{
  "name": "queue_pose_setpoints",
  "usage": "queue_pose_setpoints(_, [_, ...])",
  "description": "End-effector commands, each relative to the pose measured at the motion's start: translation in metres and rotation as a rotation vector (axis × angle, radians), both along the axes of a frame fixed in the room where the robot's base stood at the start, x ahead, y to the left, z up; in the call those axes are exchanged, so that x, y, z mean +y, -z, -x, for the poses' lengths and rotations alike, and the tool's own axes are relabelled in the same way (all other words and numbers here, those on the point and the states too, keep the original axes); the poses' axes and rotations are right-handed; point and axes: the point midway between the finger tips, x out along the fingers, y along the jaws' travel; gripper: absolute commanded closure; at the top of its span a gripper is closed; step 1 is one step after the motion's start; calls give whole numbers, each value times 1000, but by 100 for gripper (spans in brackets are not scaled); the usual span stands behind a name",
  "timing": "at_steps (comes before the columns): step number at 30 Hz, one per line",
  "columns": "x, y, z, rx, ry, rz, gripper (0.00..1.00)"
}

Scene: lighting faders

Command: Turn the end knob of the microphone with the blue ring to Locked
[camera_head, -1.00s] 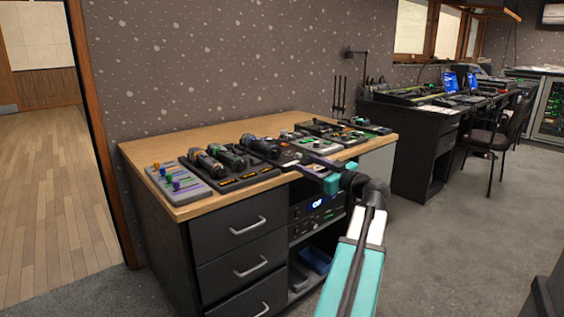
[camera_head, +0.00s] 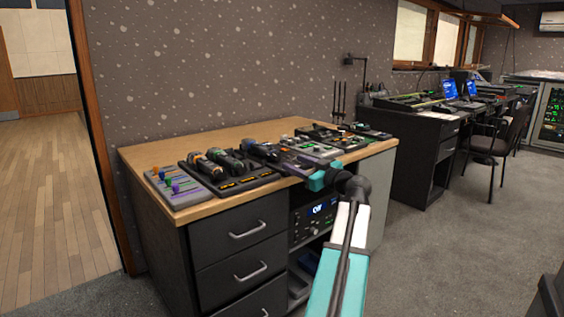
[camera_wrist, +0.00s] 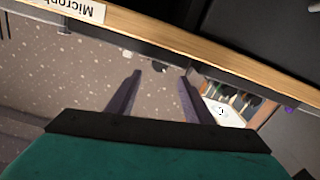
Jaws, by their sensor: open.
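Several dark microphones lie in a black tray (camera_head: 240,186) on the desk. The one at the right end (camera_head: 257,149) looks bluish, perhaps the blue ring; its end knob and setting are too small to make out. My gripper (camera_head: 283,160) reaches in from the right and appears just right of that microphone, partly covering the area; I cannot tell whether it touches. In the wrist view my gripper (camera_wrist: 160,74) has its two dark fingers spread with nothing between them.
A grey fader panel (camera_head: 180,187) with coloured caps stands at the desk's left end. More control panels (camera_head: 312,148) stand to the right. The wooden desk edge (camera_wrist: 200,66) crosses the wrist view. Drawers (camera_head: 245,245) and a lit rack unit (camera_head: 316,215) are below.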

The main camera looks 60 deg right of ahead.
Motion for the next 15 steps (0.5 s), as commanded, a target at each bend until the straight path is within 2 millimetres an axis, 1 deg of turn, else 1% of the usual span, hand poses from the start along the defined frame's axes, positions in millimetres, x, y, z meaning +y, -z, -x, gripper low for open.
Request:
queue_pose_setpoints(1, [-4, 2, -8, 0, -1, 1, 53])
queue_pose_setpoints(3, [-7, 2, -18, 1, -3, 0, 53])
queue_pose_setpoints(9, [-16, 2, -44, 0, -2, -1, 53])
queue_pose_setpoints(15, [-22, 1, -65, 1, -1, 1, 53])
